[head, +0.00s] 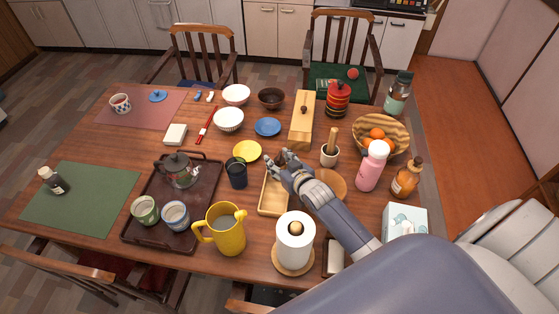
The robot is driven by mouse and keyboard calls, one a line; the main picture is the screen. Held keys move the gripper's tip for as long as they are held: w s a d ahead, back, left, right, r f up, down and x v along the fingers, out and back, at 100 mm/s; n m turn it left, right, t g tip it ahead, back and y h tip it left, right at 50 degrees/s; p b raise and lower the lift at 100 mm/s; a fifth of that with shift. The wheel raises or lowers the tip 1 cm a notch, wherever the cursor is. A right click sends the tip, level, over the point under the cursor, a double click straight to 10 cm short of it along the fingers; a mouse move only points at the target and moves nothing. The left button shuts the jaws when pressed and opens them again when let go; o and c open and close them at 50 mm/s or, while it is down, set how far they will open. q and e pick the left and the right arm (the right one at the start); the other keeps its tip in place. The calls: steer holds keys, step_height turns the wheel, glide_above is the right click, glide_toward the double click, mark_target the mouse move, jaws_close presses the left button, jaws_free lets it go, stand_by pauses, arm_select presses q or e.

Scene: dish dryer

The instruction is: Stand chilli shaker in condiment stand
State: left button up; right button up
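A small, shallow wooden tray (266,205), which looks like the condiment stand, sits near the middle of the table; my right forearm and hand cover part of it. My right gripper (278,160) is over its far end, beside a dark cup (236,173). Its fingers are small and partly overlapping, so I cannot tell whether they are open or hold something. I cannot pick out the chilli shaker for certain. My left gripper is not in view.
A yellow pitcher (226,229) and a paper towel roll (295,240) stand in front of the wooden tray. A dark tray (147,235) with a teapot and cups is to the left. A mortar (329,155) and pink bottle (373,166) stand to the right.

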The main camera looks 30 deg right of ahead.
steer(key=shift+r, duration=0.1)
steer(key=v, duration=1.2)
